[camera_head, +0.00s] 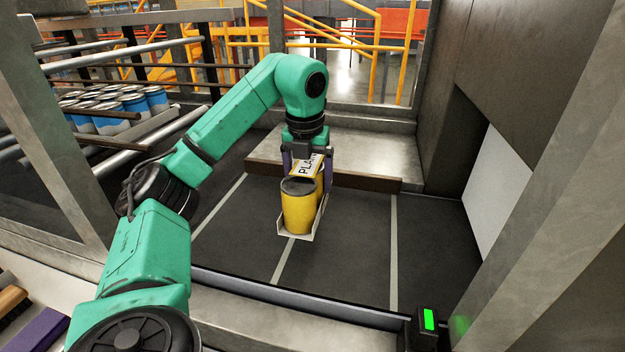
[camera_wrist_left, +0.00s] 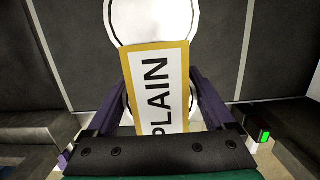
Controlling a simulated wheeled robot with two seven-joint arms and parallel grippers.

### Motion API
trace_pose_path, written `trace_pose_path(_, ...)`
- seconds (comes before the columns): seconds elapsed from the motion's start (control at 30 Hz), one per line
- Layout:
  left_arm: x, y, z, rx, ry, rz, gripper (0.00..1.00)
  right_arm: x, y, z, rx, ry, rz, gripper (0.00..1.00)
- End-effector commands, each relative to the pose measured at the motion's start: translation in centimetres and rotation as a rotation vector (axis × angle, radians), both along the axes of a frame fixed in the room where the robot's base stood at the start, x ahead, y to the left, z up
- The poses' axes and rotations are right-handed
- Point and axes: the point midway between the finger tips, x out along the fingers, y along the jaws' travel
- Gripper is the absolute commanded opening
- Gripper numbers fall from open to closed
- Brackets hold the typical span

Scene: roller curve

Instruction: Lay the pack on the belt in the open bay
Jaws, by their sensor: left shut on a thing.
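The pack (camera_head: 298,212) is a shallow light tray with yellow, dark-topped cans and a yellow-edged label reading PLAIN. My left gripper (camera_head: 308,172) reaches down from above and is shut on the pack, one purple finger on each side. The left wrist view shows the label (camera_wrist_left: 158,90) between the fingers and a white round can top beyond it. The pack is upright over the dark belt (camera_head: 345,255), near a pale lane line in the open bay. I cannot tell whether its underside touches the belt. My right gripper is not in view.
A metal ledge (camera_head: 350,155) with a brown front edge bounds the belt at the back. A metal sill (camera_head: 300,325) runs along the front. A green-lit box (camera_head: 429,319) stands front right. Blue-and-white cans (camera_head: 110,108) stand behind rails at left. The belt's right side is clear.

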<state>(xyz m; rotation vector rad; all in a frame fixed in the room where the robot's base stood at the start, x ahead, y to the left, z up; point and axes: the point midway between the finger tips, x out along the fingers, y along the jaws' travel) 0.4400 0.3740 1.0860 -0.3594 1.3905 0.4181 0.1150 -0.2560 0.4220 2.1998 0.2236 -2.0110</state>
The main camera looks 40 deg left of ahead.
Motion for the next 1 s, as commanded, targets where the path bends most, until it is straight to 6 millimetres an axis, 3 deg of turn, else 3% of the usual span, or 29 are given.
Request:
trace_pose_path(0.03,0.0,-0.1,-2.6,-0.002,0.0,-0.002,0.0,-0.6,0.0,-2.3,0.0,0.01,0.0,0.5)
trace_pose_path(0.1,0.0,0.0,-4.5,-0.002,-0.001,-0.001,0.0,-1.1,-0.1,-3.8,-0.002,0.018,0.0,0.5)
trace_pose_path(0.37,0.0,0.1,-7.4,0.001,-0.003,0.0,0.0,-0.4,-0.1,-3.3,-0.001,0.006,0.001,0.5)
trace_pose_path(0.53,0.0,0.1,-10.3,0.001,-0.002,-0.001,0.0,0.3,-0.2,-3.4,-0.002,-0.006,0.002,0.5)
trace_pose_path(0.93,0.0,0.0,-11.5,-0.001,-0.005,-0.002,0.0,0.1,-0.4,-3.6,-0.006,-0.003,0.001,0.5)
trace_pose_path(0.97,0.0,0.0,-11.7,0.0,-0.001,-0.002,0.91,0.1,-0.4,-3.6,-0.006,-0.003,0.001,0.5)
trace_pose_path(1.0,0.0,0.0,-11.6,0.0,-0.001,-0.002,1.0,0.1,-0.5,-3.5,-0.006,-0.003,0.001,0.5)
